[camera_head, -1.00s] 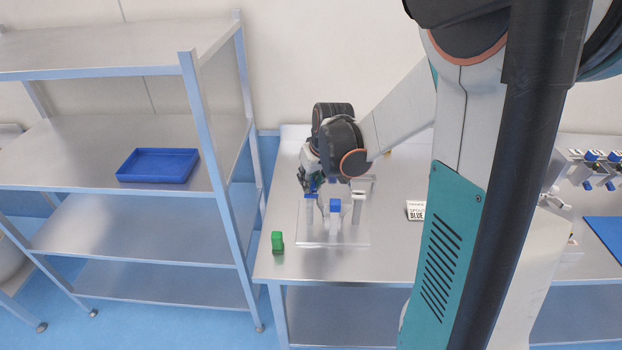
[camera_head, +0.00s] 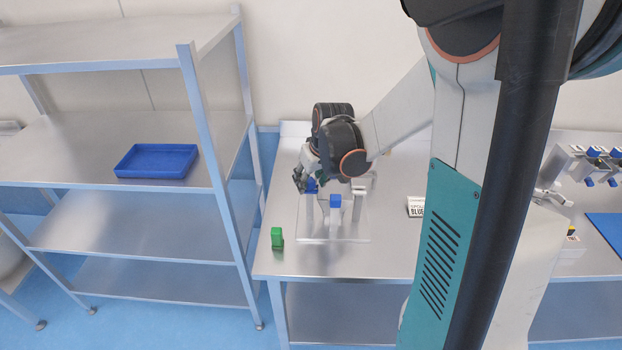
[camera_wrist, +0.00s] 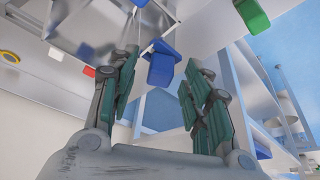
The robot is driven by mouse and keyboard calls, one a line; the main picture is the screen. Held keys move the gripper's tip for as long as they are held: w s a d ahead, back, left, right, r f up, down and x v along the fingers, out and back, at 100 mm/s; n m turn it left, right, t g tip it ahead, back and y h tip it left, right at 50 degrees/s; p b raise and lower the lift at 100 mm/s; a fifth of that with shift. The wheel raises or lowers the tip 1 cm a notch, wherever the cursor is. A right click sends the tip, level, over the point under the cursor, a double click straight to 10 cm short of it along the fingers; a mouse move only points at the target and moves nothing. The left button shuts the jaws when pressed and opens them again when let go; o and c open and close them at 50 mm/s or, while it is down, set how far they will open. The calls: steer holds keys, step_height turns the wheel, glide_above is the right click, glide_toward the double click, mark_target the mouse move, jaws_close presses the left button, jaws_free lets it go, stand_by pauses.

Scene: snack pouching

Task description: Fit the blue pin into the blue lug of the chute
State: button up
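A clear-and-white stand (camera_head: 335,238) on the table carries upright posts; I take it for the chute. A blue piece (camera_head: 311,187) tops its left post, and another blue block (camera_head: 335,202) tops the middle post. In the wrist view the nearer blue piece (camera_wrist: 161,66) lies just beyond and between my fingertips, apart from both. I cannot tell pin from lug in it, or how deep any pin sits. My gripper (camera_head: 299,181) is open and empty, close beside the left post; its spread fingers show in the wrist view (camera_wrist: 165,85).
A green block (camera_head: 277,238) stands near the table's front left. A sign reading BLUE (camera_head: 415,208) is right of the stand. A shelf rack at left holds a blue tray (camera_head: 157,161). More blue-topped fittings (camera_head: 595,152) and a blue mat (camera_head: 608,233) are at far right.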

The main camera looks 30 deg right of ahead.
steer(key=v, duration=0.7)
steer(key=shift+r, duration=0.25)
stand_by(0.5)
